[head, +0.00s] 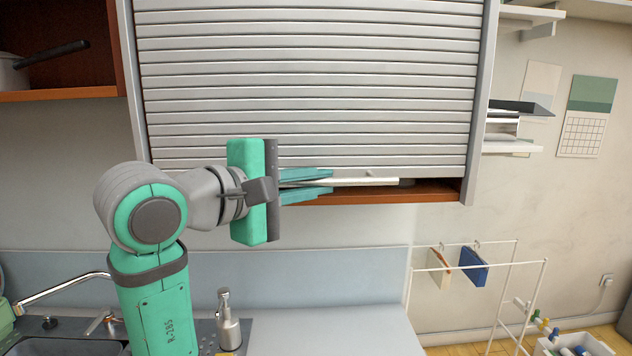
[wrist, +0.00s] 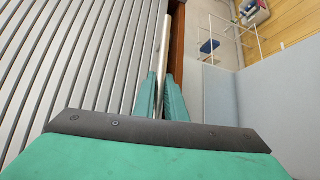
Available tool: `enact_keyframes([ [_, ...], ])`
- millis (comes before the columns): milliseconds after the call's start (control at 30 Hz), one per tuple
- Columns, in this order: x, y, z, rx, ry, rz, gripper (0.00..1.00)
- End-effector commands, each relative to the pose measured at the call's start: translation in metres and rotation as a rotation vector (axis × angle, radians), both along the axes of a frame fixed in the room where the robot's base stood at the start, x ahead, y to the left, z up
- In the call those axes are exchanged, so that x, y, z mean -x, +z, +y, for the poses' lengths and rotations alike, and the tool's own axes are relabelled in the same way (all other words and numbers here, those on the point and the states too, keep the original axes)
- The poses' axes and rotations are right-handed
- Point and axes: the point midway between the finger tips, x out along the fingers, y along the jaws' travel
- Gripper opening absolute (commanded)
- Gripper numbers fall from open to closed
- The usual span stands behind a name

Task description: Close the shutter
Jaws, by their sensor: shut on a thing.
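The shutter (head: 310,80) is a grey slatted roller door in a wall cabinet, and its slats also fill the left of the wrist view (wrist: 70,70). It is pulled down most of the way, with a narrow dark gap above the cabinet's brown bottom board (head: 400,197). A pale bar-shaped handle (head: 365,182) runs along the shutter's lower edge. My gripper (head: 330,183) is at that edge, its teal fingers closed around the handle. In the wrist view the handle (wrist: 163,45) runs away from between the fingertips.
An open shelf with a pot (head: 15,70) is at the upper left. Small wall shelves (head: 512,147) are right of the cabinet. Below are a counter (head: 330,330), a soap dispenser (head: 228,325), a faucet (head: 60,290) and a white drying rack (head: 480,270). The space under the cabinet is clear.

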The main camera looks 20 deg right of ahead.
Motion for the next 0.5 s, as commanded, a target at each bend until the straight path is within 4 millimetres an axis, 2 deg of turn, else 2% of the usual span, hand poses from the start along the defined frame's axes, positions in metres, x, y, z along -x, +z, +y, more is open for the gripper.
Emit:
enact_keyframes([
  [500, 0.000, -0.010, 0.000, 0.000, -0.001, 0.000, 0.00],
])
